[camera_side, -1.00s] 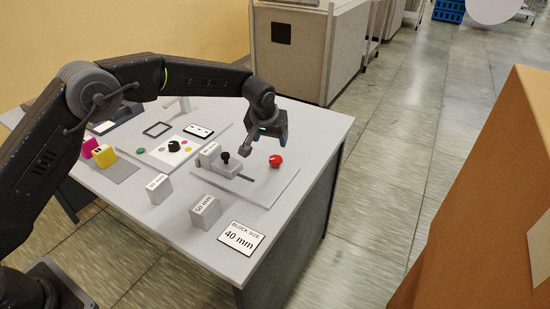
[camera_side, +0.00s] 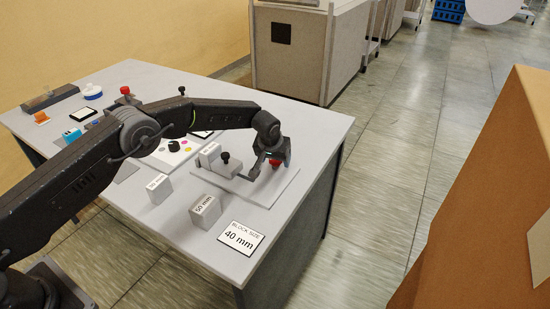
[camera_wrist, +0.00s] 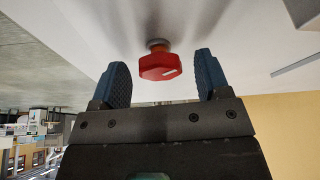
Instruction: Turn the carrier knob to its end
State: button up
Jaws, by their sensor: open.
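A red knob (camera_wrist: 158,66) with a white mark stands on a short stem on a pale plate, seen in the wrist view. It lies between the blue finger pads of my open gripper (camera_wrist: 160,60), with a gap on each side. In the side view my gripper (camera_side: 273,158) is low over the right part of the plate (camera_side: 268,199) and partly hides the red knob (camera_side: 275,162). A black knob (camera_side: 225,157) stands on the grey carrier (camera_side: 227,169) left of my gripper. A labelled grey block (camera_side: 209,153) sits at the carrier's back left.
A block marked 50 mm (camera_side: 205,213) and another labelled block (camera_side: 158,189) stand in front on the table. A card (camera_side: 240,238) reads "BLOCK SIZE 40 mm". A panel with a black knob (camera_side: 175,130) is partly behind my arm. The table's right edge is close.

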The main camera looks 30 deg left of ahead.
jog(key=shift+c, duration=0.3)
jog(key=c, duration=0.9)
jog(key=shift+m, duration=0.3)
jog(key=m+h, duration=0.1)
jog(key=m, duration=0.2)
jog(key=shift+a+m+h, duration=0.15)
jog(key=shift+m+h, duration=0.25)
jog(key=m, duration=0.2)
jog(key=m+h, duration=0.1)
jog(key=m, duration=0.1)
jog(key=shift+w+a+h, duration=0.1)
jog(key=shift+h, duration=0.2)
jog(key=m+g+h, duration=0.1)
jog(key=m, duration=0.4)
jog(key=shift+w+a, duration=0.1)
jog(key=shift+m+g+h, duration=0.4)
jog(key=shift+m+g, duration=0.3)
jog(key=shift+m, duration=1)
